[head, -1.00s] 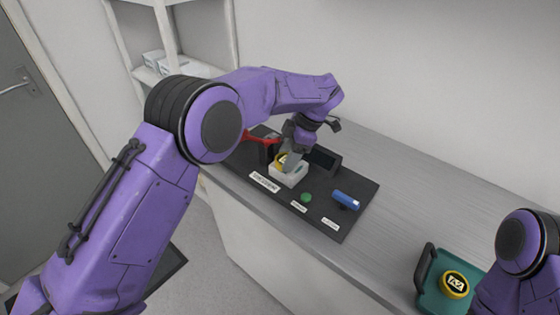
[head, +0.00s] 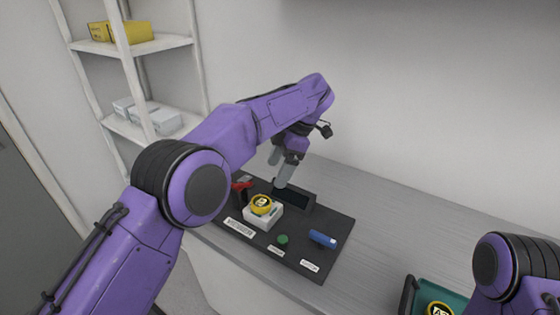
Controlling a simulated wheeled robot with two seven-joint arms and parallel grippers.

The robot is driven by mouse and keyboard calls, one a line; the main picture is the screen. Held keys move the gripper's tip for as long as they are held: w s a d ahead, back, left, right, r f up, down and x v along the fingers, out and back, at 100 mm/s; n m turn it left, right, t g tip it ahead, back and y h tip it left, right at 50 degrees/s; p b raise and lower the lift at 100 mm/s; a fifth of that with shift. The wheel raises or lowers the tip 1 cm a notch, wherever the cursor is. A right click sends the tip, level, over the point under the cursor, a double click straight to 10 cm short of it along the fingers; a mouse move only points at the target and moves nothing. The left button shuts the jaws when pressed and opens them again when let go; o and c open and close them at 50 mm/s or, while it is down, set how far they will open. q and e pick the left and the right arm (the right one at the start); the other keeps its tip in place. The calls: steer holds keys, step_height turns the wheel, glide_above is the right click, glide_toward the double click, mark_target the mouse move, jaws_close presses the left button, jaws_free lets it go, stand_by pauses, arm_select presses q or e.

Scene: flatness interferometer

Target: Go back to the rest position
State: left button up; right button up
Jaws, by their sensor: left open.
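My left gripper (head: 279,171) hangs open and empty over the bench, behind and above the yellow round piece and in front of the dark display unit. The yellow round piece (head: 262,204) with a label on top sits on the small white block (head: 264,217) on the dark mat (head: 335,245). My left arm reaches across from the left and hides part of the mat's left side. Part of my right arm shows at the lower right edge, but its gripper is out of view.
On the mat are a dark display unit (head: 296,197), a green button (head: 282,239), a blue object (head: 322,239) and a red handle (head: 241,185). A green tray (head: 456,299) with another yellow piece (head: 438,308) stands at lower right. Shelves (head: 150,45) stand at the left. The bench (head: 400,225) between mat and tray is clear.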

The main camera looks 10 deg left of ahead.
arm_select(q)
steer(key=shift+v, duration=0.75)
arm_select(e)
steer(key=shift+r, duration=0.4)
